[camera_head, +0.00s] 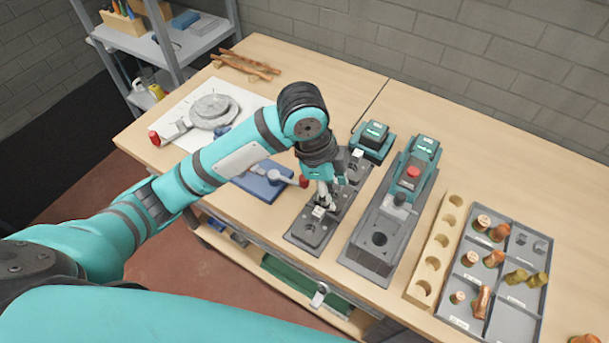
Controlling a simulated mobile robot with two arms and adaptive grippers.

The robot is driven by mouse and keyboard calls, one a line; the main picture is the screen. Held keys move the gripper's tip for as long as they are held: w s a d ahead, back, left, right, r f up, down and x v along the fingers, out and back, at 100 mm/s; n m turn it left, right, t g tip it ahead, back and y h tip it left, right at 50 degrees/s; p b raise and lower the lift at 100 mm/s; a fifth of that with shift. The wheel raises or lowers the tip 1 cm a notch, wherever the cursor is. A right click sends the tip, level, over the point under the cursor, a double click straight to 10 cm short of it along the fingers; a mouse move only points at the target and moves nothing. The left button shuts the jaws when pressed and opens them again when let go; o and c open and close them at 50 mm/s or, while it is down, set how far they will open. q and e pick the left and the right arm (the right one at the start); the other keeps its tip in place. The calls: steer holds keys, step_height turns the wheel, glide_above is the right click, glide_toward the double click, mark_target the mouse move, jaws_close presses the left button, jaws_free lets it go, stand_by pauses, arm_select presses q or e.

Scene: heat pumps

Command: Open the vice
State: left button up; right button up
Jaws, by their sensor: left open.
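My left gripper (325,203) points down over a long dark grey fixture (303,240), which I take to be the vice. Its fingers are open beside a small light metal block (319,211) on the fixture. Whether they touch the block is too small to tell. A round hole shows near the fixture's front end. The gripper and wrist hide part of the fixture's middle. A teal box (374,136) is at its far end. My right gripper is not in view.
A larger grey fixture (374,240) with a red button stands just right. A wooden holder (432,258) and a grey parts tray (512,314) lie further right. A metal handle (320,295) shows below the table's front edge.

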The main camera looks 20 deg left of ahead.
arm_select(q)
steer(key=w+a+r+m+g+y, duration=0.1)
steer(key=w+a+r+m, duration=0.15)
steer(key=a+r, duration=0.2)
steer(key=w+a+r+m+y, duration=0.1)
steer(key=w+a+r+y, duration=0.15)
steer(key=r, duration=0.35)
steer(key=shift+h, duration=0.35)
steer(key=f+p, duration=0.3)
steer(key=f, duration=1.4)
steer(key=shift+a, duration=0.2)
jaws_close()
